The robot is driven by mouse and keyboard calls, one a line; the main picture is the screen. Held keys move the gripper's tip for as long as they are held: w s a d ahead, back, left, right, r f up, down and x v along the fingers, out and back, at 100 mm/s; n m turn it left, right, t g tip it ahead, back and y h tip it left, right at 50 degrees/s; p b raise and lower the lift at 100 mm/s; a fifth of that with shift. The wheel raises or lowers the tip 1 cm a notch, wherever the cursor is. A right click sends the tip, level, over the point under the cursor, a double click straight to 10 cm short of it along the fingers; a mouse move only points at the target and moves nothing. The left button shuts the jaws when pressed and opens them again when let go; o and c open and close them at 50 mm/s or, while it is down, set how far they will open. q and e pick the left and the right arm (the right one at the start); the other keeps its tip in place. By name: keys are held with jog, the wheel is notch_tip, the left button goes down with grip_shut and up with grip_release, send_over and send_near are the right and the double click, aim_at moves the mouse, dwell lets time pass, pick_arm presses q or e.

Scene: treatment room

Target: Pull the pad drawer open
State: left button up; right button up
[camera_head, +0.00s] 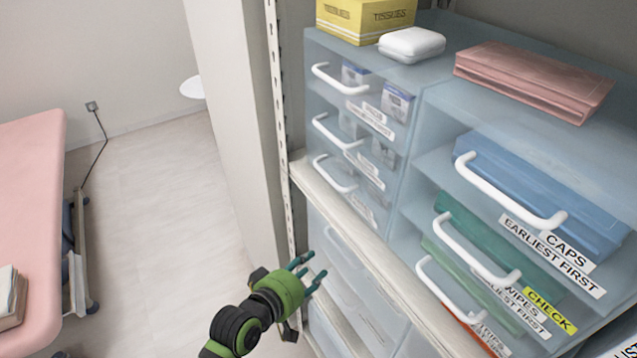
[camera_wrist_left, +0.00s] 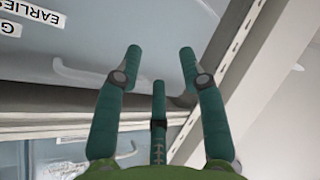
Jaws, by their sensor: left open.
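A blue-tinted drawer unit (camera_head: 408,110) stands on the upper shelf, all its drawers looking shut, with white bar handles. Labels reading CAPS (camera_head: 567,245) and WIPES (camera_head: 522,300) are on the right-hand drawers. No label legibly says pad, so I cannot tell which is the pad drawer. More drawers (camera_head: 345,270) sit below the shelf board, one with a pale handle (camera_head: 338,244). My left gripper (camera_head: 303,270) is open and empty in front of these lower drawers. In the left wrist view its fingers (camera_wrist_left: 160,58) are spread, with a white handle (camera_wrist_left: 80,76) behind the left finger. My right gripper is out of view.
A shelf board (camera_head: 350,225) and slotted upright (camera_head: 277,120) are close to the left gripper. A pink couch (camera_head: 30,200) is at left; the floor (camera_head: 160,220) between is free.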

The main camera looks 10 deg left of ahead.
pick_arm(q)
notch_tip(320, 180, up, 16)
jog(key=w+d+r+n+t+h, duration=0.1)
jog(key=w+n+t+h, duration=0.1)
jog(key=n+t, duration=0.15)
jog(key=n+t+h+p, duration=0.1)
jog(key=n+t, duration=0.5)
jog(key=t, duration=0.1)
send_near(327, 80)
jog(key=w, duration=0.1)
jog(key=shift+n, duration=0.45)
jog(key=p+x, duration=0.3)
jog(key=x, duration=0.5)
jog(key=shift+s+d+r, duration=0.1)
jog(key=shift+r, duration=0.15)
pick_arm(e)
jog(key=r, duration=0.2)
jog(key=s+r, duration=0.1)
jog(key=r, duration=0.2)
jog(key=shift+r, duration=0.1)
pick_arm(q)
jog(key=shift+c, duration=0.4)
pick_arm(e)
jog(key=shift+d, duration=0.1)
pick_arm(q)
grip_shut()
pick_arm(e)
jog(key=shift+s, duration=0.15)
